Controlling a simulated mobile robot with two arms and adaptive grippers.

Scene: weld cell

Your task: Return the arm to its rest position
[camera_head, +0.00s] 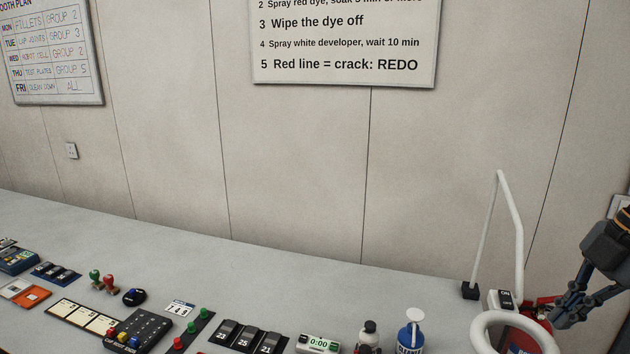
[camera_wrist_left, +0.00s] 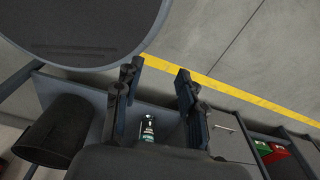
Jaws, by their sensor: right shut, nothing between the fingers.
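My right gripper (camera_head: 562,314) is at the right edge of the head view, above the table's right end. It is shut and empty, beside the white ring (camera_head: 488,325) of a lamp with a bent white arm. Something red shows just behind its fingers. My left gripper (camera_wrist_left: 157,78) shows only in the left wrist view. Its two dark fingers are apart, with no object held at the tips.
The grey table (camera_head: 270,268) carries a calculator-like keypad (camera_head: 140,327), a green-display timer (camera_head: 318,343) and a blue bottle (camera_head: 411,338). In the left wrist view are a round dark top (camera_wrist_left: 80,30), a dark bin (camera_wrist_left: 55,130) and a yellow floor line (camera_wrist_left: 225,88).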

